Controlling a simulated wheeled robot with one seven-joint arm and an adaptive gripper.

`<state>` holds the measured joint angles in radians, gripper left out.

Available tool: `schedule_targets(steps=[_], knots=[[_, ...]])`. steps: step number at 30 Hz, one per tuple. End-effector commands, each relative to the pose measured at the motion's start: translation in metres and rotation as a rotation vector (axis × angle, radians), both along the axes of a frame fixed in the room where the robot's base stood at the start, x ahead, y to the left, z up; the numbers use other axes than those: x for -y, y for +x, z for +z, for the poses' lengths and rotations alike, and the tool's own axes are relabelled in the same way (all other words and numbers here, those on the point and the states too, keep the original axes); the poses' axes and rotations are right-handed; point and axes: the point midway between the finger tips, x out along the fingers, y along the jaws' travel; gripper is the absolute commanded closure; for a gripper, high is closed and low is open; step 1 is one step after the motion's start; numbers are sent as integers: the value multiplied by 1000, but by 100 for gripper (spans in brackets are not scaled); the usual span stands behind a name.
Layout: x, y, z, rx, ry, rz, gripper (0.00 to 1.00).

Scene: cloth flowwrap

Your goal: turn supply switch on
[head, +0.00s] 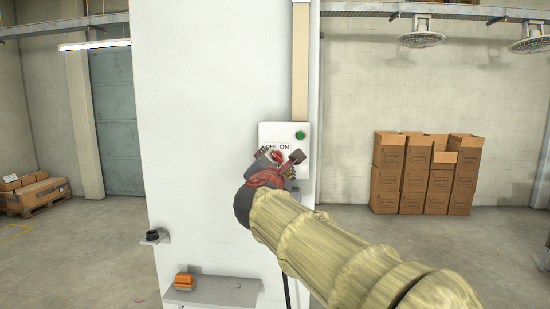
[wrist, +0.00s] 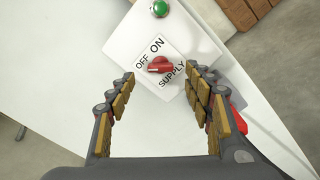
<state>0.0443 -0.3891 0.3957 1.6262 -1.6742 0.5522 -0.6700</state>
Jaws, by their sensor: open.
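The supply switch is a red rotary knob (wrist: 159,65) on a white label marked OFF, ON and SUPPLY. It sits on the front of a white box (head: 268,132) on the white column. In the wrist view the knob's handle lies roughly crosswise, with one end near the OFF mark; its exact setting is hard to tell. My gripper (wrist: 162,78) is open and empty, its padded fingers on either side of the knob in the picture, apparently short of it. In the head view my gripper (head: 279,160) partly covers the box's lower part and the knob.
A green round button or lamp (head: 300,135) is on the box's upper right. A shelf (head: 225,291) with orange blocks (head: 184,281) and a small ledge with a black item (head: 152,235) stick out below. Cardboard boxes (head: 412,178) stand at the right wall.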

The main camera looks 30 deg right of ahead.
Motion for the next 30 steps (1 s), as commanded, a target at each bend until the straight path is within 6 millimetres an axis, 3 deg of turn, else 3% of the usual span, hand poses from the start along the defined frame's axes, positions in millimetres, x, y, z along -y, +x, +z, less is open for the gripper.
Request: schedule_targets(steps=[12,23,30], knots=[[32,46,1,2,5,-1,48],[34,50,0,1,4,-1,48],[34,50,0,2,5,-1,62]])
